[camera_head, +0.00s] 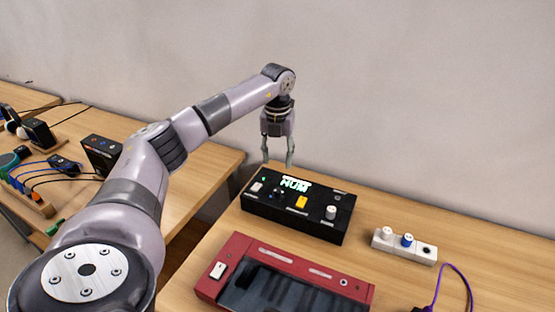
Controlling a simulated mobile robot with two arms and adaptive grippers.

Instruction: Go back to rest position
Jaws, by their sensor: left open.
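My left gripper (278,160) hangs pointing down at the end of my left arm, which comes in from the lower left. Its two fingers are apart with nothing between them. It is above or just behind the back left corner of a black box (322,224) with a lit green display, a yellow switch and a light knob. I cannot tell the exact gap between the fingertips and the box. My right gripper is not in the view.
A red device (257,253) with a dark panel lies in front of the black box. A white strip (420,253) with round plugs lies to the right, near a purple cable (468,285). Another table (208,165) at left holds several devices and cables. A gap separates the tables.

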